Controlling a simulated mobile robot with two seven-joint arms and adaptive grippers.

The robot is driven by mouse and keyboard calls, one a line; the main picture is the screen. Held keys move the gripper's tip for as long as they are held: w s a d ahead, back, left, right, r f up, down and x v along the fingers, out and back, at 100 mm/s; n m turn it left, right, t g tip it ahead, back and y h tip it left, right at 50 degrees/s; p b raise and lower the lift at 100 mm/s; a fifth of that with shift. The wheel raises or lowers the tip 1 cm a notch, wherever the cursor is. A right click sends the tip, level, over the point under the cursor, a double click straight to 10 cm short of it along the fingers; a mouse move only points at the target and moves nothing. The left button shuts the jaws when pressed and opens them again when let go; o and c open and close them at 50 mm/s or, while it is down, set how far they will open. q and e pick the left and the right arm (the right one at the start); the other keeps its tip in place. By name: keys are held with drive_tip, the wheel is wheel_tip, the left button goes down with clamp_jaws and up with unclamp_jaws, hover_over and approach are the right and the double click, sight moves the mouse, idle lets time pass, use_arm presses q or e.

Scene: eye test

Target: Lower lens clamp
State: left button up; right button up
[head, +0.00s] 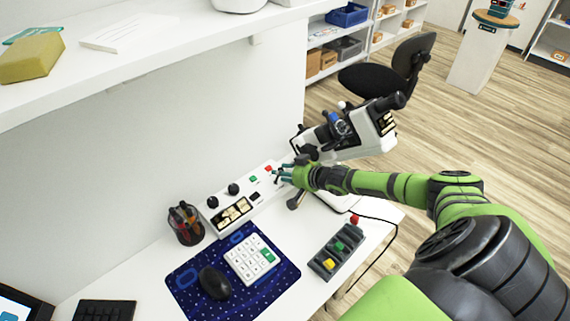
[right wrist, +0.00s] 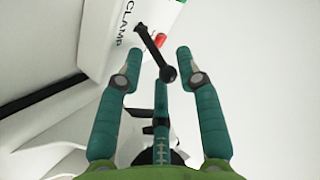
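In the right wrist view, the lens clamp is a black lever (right wrist: 152,50) with a round knob at its near end, beside the printed word CLAMP on a white housing (right wrist: 105,40). A red part shows just behind the lever. My right gripper (right wrist: 157,60) is open, its teal fingers spread on either side of the lever's knob; I cannot tell whether any finger touches it. In the head view, my right gripper (head: 283,176) is at the far end of the white control box (head: 215,222), below the white-and-black optical instrument (head: 365,142). The lever is not clear there. My left gripper is not in view.
A pen cup (head: 186,224), a blue mat (head: 186,262) with mouse and keypad, and a grey button box (head: 336,250) with a red-topped stick are on the white desk (head: 150,255). A shelf (head: 130,62) overhangs the back left. A black chair (head: 385,78) stands beyond.

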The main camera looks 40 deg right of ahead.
drive_tip(key=shift+d, duration=0.1)
drive_tip(key=shift+s+d+r, duration=0.1)
drive_tip(key=shift+s+r, duration=0.15)
drive_tip(key=shift+s, duration=0.25)
drive_tip(key=v, duration=1)
drive_tip(key=shift+s+r, duration=0.25)
idle(0.4)
